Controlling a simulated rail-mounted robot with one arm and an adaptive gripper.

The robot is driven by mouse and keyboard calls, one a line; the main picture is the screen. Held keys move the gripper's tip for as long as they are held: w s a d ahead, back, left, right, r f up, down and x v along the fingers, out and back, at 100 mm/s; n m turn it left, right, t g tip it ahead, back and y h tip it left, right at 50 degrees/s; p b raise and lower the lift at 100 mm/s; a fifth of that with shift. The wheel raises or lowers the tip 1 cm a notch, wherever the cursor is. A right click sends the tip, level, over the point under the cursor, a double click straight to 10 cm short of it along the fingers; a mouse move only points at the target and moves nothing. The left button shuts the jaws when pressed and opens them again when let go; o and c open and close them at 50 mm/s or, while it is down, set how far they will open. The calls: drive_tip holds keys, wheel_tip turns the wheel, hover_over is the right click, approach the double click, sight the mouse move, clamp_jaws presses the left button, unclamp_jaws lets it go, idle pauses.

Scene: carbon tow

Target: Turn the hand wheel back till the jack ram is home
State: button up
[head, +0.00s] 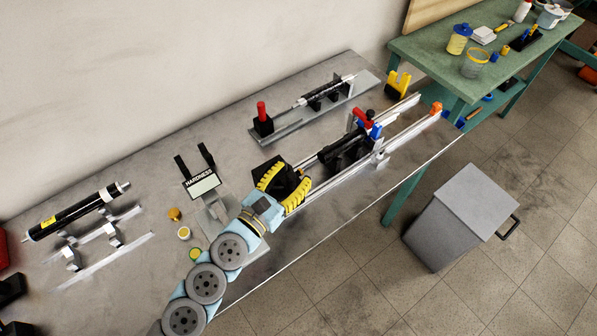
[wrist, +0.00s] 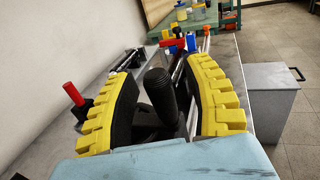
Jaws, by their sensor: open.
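My gripper (head: 293,173) is over the near left end of a bench-top rig with two pale rails. Its yellow ribbed fingers are spread apart in the wrist view (wrist: 167,56). A black ribbed upright grip (wrist: 159,92), seemingly the hand wheel's handle, stands between them, with a gap to each finger. Dark parts of what looks like the wheel (wrist: 146,122) show below it; the fingers cover much of it. A black cylinder (head: 343,150), perhaps the jack body, lies along the rails with red and blue parts at its far end. I cannot tell how far the ram is out.
A second fixture with a red handle (head: 262,110) stands behind the rig. A HARDNESS display (head: 203,184) and small pots are left of my gripper. A black tube (head: 75,212) lies further left. A grey bin (head: 460,215) stands on the floor, right of the bench edge.

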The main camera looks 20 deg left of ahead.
drive_tip(key=shift+v, duration=2.9)
